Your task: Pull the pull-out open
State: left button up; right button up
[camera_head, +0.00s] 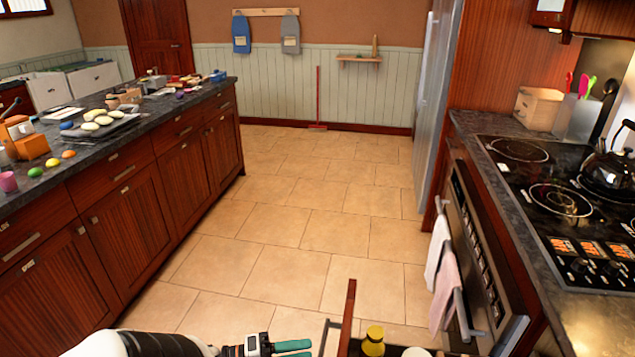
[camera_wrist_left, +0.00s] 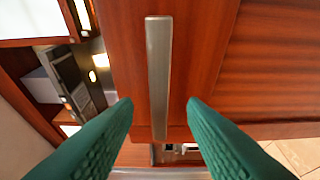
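The pull-out (camera_head: 348,315) stands out from the cabinet under the counter at the bottom of the head view. Its reddish wooden front shows edge-on, with a yellow-topped jar (camera_head: 373,342) and a white round item behind it. A metal handle (camera_head: 326,335) is on its front; the wrist view shows it as a long bar handle (camera_wrist_left: 158,70) on red wood. My left gripper (camera_head: 308,350) is just left of the handle. In the wrist view its green fingers (camera_wrist_left: 160,106) are open on either side of the bar, with gaps. My right gripper is not in view.
An oven (camera_head: 478,260) with towels (camera_head: 440,260) on its handle and a stovetop (camera_head: 560,205) are on the right. A long counter with wooden cabinets (camera_head: 130,200) runs along the left. The tiled floor (camera_head: 290,240) between them is clear.

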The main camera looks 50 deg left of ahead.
pick_arm(q)
jog(key=v, duration=0.6)
jog(key=shift+s+a+b, duration=0.2)
jog(key=shift+s+b, duration=0.15)
jog(key=shift+f, duration=0.1)
